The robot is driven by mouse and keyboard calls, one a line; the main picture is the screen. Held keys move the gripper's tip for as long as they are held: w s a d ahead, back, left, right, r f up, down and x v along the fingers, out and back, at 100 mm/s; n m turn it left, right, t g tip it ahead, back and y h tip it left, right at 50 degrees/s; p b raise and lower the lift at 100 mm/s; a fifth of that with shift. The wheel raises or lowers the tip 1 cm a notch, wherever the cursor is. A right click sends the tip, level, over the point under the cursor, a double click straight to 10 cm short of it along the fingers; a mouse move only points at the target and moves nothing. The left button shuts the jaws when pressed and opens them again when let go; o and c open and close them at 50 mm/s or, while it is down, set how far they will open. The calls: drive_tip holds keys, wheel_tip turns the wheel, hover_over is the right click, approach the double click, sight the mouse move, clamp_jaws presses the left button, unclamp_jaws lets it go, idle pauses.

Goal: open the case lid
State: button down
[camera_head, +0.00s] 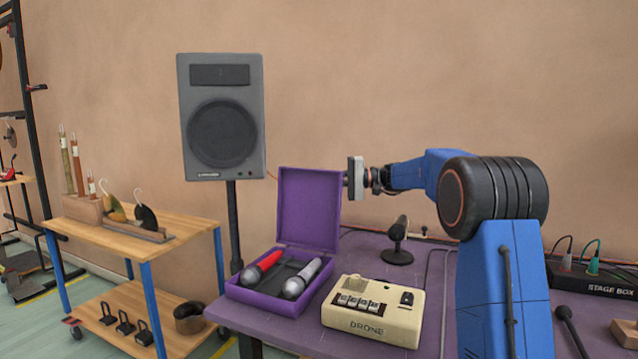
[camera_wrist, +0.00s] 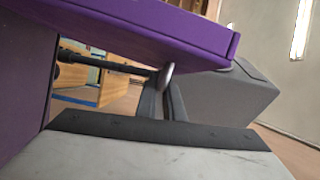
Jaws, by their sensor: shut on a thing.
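The purple case (camera_head: 258,303) lies on the purple table, with its lid (camera_head: 310,208) raised to about upright at the back. In the wrist view the purple lid (camera_wrist: 120,25) crosses the top, and a small round grey knob (camera_wrist: 165,78) shows at the dark fingers (camera_wrist: 160,97). The exact contact of the fingers is partly hidden.
A cream drone box (camera_head: 375,310) stands right of the case, with a black desk microphone (camera_head: 398,240) behind it. A grey speaker (camera_head: 222,115) on a stand is behind the case. A stage box (camera_head: 600,285) is at the right. A wooden cart (camera_head: 195,225) is at the left.

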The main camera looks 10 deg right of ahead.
drive_tip(key=shift+s+a+r+n, duration=0.25)
drive_tip(key=shift+s+a+n, duration=0.25)
drive_tip(key=shift+s, duration=0.25)
drive_tip(key=c, duration=1.9)
unclamp_jaws()
drive_tip(key=v, duration=1.7)
drive_tip(key=shift+d+r, duration=0.2)
